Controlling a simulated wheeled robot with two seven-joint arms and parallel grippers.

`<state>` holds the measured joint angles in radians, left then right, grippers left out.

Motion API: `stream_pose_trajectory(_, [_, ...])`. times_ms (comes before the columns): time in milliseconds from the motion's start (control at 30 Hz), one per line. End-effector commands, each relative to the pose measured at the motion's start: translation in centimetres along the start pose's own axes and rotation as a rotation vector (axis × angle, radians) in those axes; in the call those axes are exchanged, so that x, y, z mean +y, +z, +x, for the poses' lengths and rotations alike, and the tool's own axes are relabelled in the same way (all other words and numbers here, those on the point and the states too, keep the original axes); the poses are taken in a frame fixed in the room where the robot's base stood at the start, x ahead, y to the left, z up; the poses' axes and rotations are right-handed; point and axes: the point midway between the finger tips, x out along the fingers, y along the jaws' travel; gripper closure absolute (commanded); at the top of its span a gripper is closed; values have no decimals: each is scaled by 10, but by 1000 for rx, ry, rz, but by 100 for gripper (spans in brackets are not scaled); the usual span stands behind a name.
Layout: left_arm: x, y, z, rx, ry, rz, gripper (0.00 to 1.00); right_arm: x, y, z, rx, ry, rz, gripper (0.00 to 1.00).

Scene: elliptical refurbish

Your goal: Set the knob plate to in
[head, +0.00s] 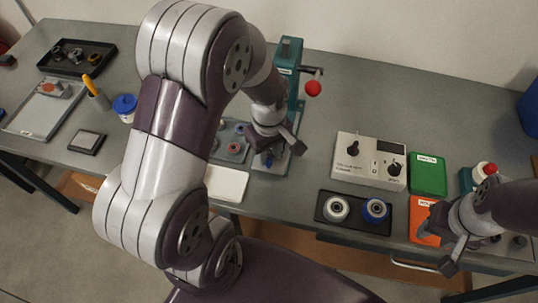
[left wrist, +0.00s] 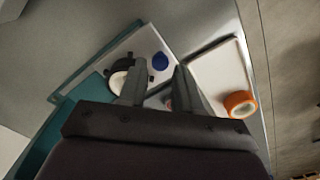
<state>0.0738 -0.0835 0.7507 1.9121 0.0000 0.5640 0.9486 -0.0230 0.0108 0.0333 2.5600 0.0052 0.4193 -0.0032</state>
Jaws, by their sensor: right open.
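A teal press (head: 289,75) with a red ball handle stands at the table's middle. The blue knob (left wrist: 160,61) also shows in the left wrist view, beyond my fingertips, beside a dark-and-white ring (left wrist: 120,80). I cannot tell for sure that this is the knob plate or read its setting. My left gripper (head: 281,153) is open above the plate, its fingers (left wrist: 160,84) apart. My right gripper (head: 440,246) is open near the orange card (head: 424,222) at the right.
A grey control box (head: 362,172) with black knobs stands right of the press. In front is a black tray (head: 355,220) with a white and a blue roll. A green card (head: 428,174) lies beside the box. A white pad (head: 227,183) lies left of the plate. My left arm hides part of the table.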

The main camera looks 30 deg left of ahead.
Motion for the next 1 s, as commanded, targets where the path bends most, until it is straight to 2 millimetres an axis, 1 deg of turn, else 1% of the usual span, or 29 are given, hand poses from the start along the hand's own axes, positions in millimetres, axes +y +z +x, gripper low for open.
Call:
stream_pose_trajectory(33, [0,0,8,-2,-2,0,67,0,0,0,0,0,0,57])
stream_pose_trajectory(133, [0,0,19,0,0,1,67,0,0,0,0,0,0,57])
stream_pose_trajectory(233, [0,0,23,1,2,1,67,0,0,0,0,0,0,57])
stream_pose_trajectory(433, [0,0,24,1,2,1,67,0,0,0,0,0,0,57])
stream_pose_trajectory(467, [0,0,24,1,2,1,70,0,0,0,0,0,0,57])
stream_pose_trajectory(500, [0,0,24,1,2,1,83,0,0,0,0,0,0,57])
stream_pose_trajectory(533, [0,0,24,1,2,1,93,0,0,0,0,0,0,57])
stream_pose_trajectory(567, [0,0,24,1,2,1,100,0,0,0,0,0,0,57])
stream_pose_trajectory(767, [3,-3,23,1,1,1,100,0,0,-1,0,0,0,57])
stream_pose_trajectory(867, [15,-15,22,1,1,1,100,0,0,-3,0,0,0,57])
stream_pose_trajectory(1000, [37,-37,22,2,2,0,100,0,-1,-6,0,0,0,57])
